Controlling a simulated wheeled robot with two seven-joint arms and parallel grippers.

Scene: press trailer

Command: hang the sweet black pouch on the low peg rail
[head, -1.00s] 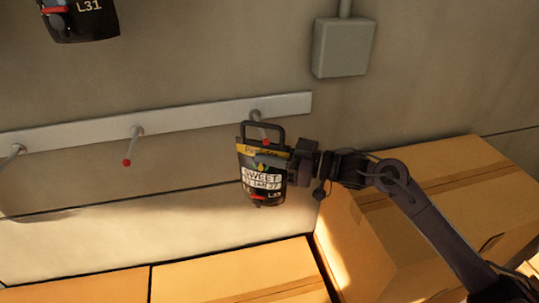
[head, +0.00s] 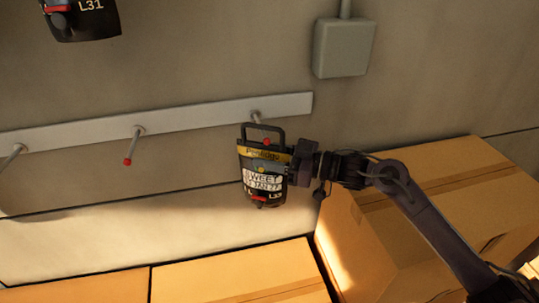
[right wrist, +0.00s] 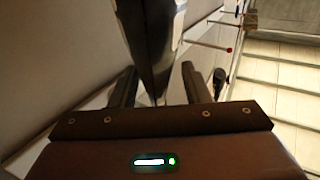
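The sweet black pouch (head: 265,178), with its yellow band and white "SWEET" label, is upright at the right end of the low peg rail (head: 200,112). The red tip of the right-end peg (head: 266,141) shows inside its handle loop, and the peg appears to pass through the loop. My right gripper (head: 300,166) is at the pouch's right edge. In the right wrist view the fingers of my right gripper (right wrist: 158,80) stand apart, with gaps beside the dark pouch (right wrist: 154,35) between them. My left gripper is out of view.
The middle peg (head: 133,146) and left peg (head: 14,155) are bare. Another black pouch (head: 85,22), marked L31, hangs at the upper left. A grey wall box (head: 342,48) is above right. Cardboard boxes (head: 430,190) lie below and right, under my right arm.

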